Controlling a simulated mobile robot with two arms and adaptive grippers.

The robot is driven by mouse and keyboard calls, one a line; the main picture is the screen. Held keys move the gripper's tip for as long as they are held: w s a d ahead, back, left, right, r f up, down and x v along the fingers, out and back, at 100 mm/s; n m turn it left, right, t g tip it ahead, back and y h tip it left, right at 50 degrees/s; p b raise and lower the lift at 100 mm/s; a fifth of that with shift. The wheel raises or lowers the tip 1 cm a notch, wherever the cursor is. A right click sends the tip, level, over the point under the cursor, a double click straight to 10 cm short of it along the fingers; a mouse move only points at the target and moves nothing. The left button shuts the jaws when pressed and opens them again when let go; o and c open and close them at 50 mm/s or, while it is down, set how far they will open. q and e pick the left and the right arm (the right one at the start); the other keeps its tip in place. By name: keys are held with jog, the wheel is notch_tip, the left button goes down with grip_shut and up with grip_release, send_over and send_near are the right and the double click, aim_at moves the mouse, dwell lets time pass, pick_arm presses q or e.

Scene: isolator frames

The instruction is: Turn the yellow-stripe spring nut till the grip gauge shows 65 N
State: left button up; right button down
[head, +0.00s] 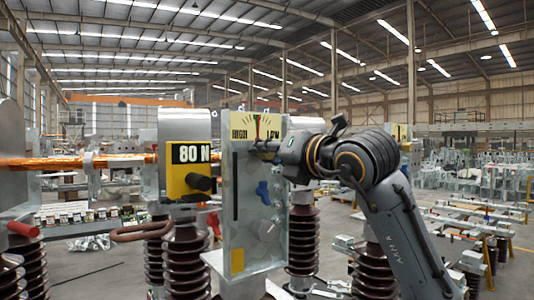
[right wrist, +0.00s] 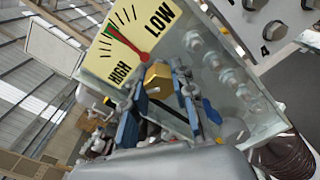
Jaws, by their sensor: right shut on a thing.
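The yellow grip gauge box (head: 188,180) reads 80 N on its black display (head: 195,154) in the head view. A yellow HIGH/LOW dial (head: 270,127) tops the grey isolator plate (head: 250,200), which bears a yellow stripe (head: 237,260) low down. In the right wrist view the dial (right wrist: 125,45) has its red needle near the green mark, between HIGH and LOW. Just below the dial is a gold hex nut (right wrist: 157,77). My right gripper (right wrist: 160,92) is shut on this nut with its blue-padded fingers. The nut is hidden in the head view.
The plate also carries a blue knob (head: 263,192) and several bolt heads. Brown ribbed insulators (head: 303,240) stand close around it. A copper-coloured loop (head: 141,231) and a red handle (head: 22,225) are at the left.

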jog(key=n+b, duration=0.3)
jog(key=n, duration=0.1)
jog(key=shift+d, duration=0.1)
jog(key=shift+n+b, duration=0.8)
jog(key=shift+n, duration=1.5)
jog(key=shift+r, duration=0.1)
jog(key=c, duration=1.1)
grip_release()
jog(key=v, duration=1.2)
